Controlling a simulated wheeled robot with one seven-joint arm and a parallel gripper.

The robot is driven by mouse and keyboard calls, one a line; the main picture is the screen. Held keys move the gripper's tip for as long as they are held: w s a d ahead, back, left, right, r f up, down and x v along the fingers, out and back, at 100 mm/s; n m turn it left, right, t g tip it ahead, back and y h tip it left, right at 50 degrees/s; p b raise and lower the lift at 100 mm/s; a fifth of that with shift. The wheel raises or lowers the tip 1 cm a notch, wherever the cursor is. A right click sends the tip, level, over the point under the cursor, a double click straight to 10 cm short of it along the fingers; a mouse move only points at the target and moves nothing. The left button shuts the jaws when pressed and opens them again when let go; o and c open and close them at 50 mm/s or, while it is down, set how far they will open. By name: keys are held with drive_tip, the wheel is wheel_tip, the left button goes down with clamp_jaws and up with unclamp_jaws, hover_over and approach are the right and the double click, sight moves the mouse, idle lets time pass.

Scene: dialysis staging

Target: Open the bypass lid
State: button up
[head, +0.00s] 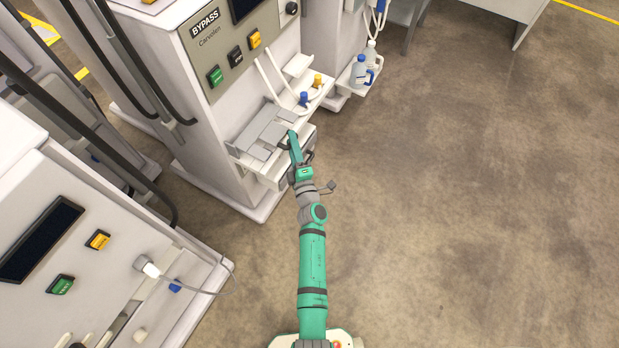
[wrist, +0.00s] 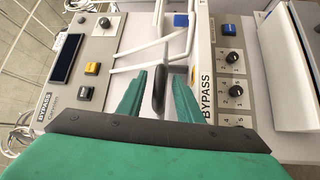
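The bypass machine (head: 222,52) is a pale cabinet with a BYPASS label, at the upper middle of the head view. Low on its front are flat grey panels (head: 262,127); I cannot tell for sure which is the lid. In the wrist view, a white strip lettered BYPASS (wrist: 207,85) lies just right of my fingers. A dark upright bar, seemingly a handle (wrist: 159,88), shows between the green fingers of my gripper (wrist: 172,78). The fingers are apart, with a gap around the bar. In the head view my gripper (head: 294,146) is at the front edge of the grey panels.
Blue and yellow connectors (head: 304,98) with white tubes sit beside the panels. Bottles (head: 362,70) stand on a low shelf to the right. A second machine (head: 110,240) is close at the left. The floor (head: 460,200) at right is clear.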

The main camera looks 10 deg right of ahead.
drive_tip(key=s+d+f+m, duration=0.1)
drive_tip(key=s, duration=1.1)
drive_tip(key=shift+s+d+f, duration=0.2)
drive_tip(key=shift+s, duration=0.15)
